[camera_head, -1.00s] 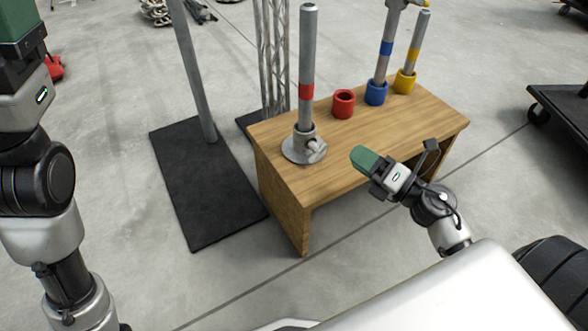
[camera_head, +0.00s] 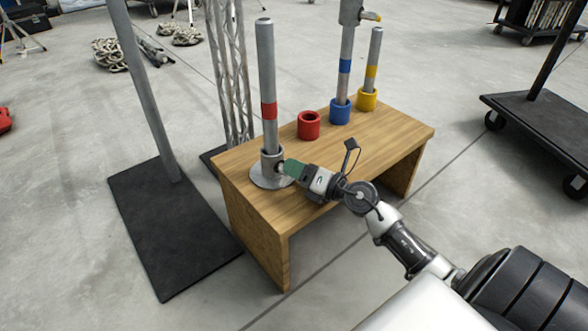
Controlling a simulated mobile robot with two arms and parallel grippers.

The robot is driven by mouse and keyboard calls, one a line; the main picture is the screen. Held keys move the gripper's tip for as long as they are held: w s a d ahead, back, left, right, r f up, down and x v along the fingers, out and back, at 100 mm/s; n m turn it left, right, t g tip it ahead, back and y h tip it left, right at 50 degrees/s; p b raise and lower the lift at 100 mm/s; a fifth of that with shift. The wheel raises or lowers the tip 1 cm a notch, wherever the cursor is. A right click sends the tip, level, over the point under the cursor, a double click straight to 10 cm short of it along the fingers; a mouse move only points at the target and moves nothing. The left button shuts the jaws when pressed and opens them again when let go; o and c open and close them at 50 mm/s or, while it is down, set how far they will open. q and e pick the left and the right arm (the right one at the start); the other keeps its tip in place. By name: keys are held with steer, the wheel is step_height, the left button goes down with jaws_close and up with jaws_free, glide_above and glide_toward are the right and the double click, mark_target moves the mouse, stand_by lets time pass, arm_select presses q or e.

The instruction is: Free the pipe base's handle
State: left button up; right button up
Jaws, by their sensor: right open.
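The pipe base (camera_head: 264,177) is a round grey metal flange with a short collar on the left part of the wooden table. A grey pipe with a red band (camera_head: 266,75) stands upright in its collar. My right gripper (camera_head: 288,168) has green fingertips and is at the right side of the collar. The base's handle is largely hidden behind these fingertips, and I cannot tell whether they touch it. The right gripper is open. My left gripper is out of view.
On the wooden table (camera_head: 320,163) stand an empty red ring cup (camera_head: 308,125), a blue cup (camera_head: 340,111) with a blue-banded pipe, and a yellow cup (camera_head: 366,99) with a yellow-banded pipe. A black base plate (camera_head: 165,235) with a post lies left. A black cart (camera_head: 535,125) is at right.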

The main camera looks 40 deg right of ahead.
steer(key=shift+w+a, duration=0.2)
steer(key=shift+w, duration=0.3)
